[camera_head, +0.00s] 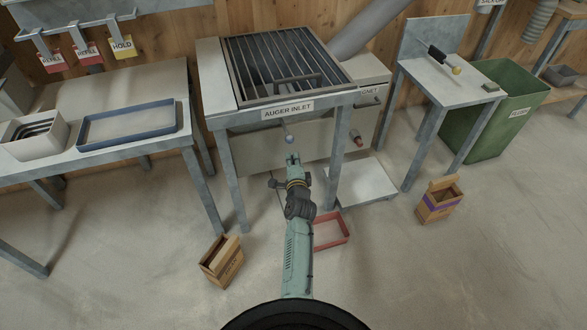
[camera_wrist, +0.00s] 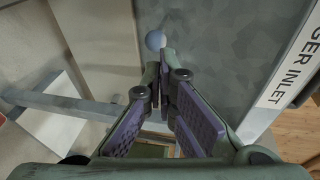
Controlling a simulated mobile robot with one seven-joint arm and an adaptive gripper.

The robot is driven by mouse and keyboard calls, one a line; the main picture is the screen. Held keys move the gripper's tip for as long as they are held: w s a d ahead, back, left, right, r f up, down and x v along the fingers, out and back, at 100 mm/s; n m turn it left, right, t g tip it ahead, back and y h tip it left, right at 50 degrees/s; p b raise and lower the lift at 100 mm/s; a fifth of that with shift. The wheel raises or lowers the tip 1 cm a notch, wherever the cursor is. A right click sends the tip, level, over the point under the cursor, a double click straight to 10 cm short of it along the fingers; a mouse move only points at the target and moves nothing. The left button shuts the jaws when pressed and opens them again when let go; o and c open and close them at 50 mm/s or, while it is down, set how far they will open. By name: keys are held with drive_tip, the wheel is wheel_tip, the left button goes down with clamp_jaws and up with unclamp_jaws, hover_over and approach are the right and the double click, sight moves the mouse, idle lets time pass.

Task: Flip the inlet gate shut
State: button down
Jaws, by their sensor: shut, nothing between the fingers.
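The auger inlet (camera_head: 288,108) stands ahead of me as a metal stand with its label on the front edge. A short lever with a blue ball knob (camera_head: 289,139) hangs below that label; I take it for the gate's handle, and the gate plate itself I cannot make out. The knob also shows in the wrist view (camera_wrist: 155,40), just beyond the fingertips. My gripper (camera_head: 293,158) is just below the knob, pointing at it. Its fingers are closed together with nothing between them. Whether a fingertip touches the knob I cannot tell.
A barred grate (camera_head: 285,65) with a bar handle covers the inlet's top. A red tray (camera_head: 330,231) lies on the floor beside my arm. Tables with a blue tray (camera_head: 127,124) and a scoop (camera_head: 440,56) flank the stand.

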drive_tip(key=v, duration=0.5)
drive_tip(key=shift+w, duration=0.1)
idle(0.3)
